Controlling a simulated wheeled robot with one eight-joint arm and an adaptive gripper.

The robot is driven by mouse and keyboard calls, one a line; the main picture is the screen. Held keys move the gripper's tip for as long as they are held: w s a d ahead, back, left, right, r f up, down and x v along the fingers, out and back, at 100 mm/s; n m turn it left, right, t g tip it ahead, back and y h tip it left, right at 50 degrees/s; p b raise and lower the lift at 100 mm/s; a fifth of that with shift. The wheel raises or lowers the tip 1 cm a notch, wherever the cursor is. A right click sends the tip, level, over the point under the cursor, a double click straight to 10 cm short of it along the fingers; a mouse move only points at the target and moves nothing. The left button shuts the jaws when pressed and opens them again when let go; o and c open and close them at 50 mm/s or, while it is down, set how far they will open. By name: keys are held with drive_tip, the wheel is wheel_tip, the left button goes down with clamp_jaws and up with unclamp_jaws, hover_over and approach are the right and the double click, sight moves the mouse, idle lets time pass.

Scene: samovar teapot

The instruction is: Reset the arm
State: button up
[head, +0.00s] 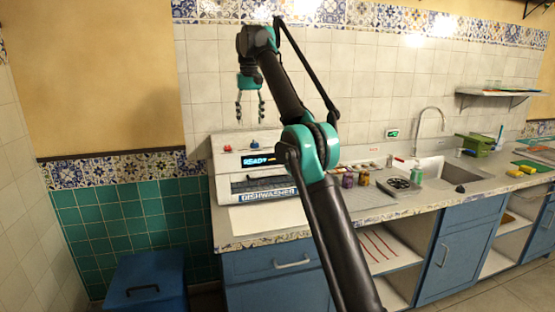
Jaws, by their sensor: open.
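My arm rises from the bottom of the head view, bends at a teal elbow joint, and reaches up to the left. My gripper (250,108) hangs down from the wrist with its two dark fingers spread apart. It is open with nothing between the fingers. It is in the air above the dishwasher (225,165) in the picture, in front of the white tiled wall, and appears to touch nothing.
Left of the sink (445,172), jars (364,178) and a soap bottle (417,175) stand on the counter (240,240), partly beside my arm. A shelf (500,93) is on the right wall. A blue bin (148,283) stands lower left. The air around my gripper looks clear.

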drive_tip(key=d+f+m+t, duration=0.1)
drive_tip(key=d+f, duration=0.7)
drive_tip(key=d, duration=0.3)
drive_tip(key=s+d+f+t, duration=0.1)
drive_tip(key=s+d+f, duration=0.7)
drive_tip(key=s+f, duration=0.25)
drive_tip(key=s+d+f, duration=0.3)
drive_tip(key=s+f, duration=0.5)
drive_tip(key=s, duration=0.1)
drive_tip(key=s+d+f+m+t, duration=0.1)
drive_tip(key=s+d+f, duration=0.2)
drive_tip(key=s+f, duration=0.5)
drive_tip(key=s+d+f+m+t, duration=0.1)
drive_tip(key=s+d+f, duration=0.2)
drive_tip(key=s+f, duration=0.5)
drive_tip(key=s, duration=0.3)
drive_tip(key=shift+d, duration=0.4)
drive_tip(key=shift+c, duration=0.5)
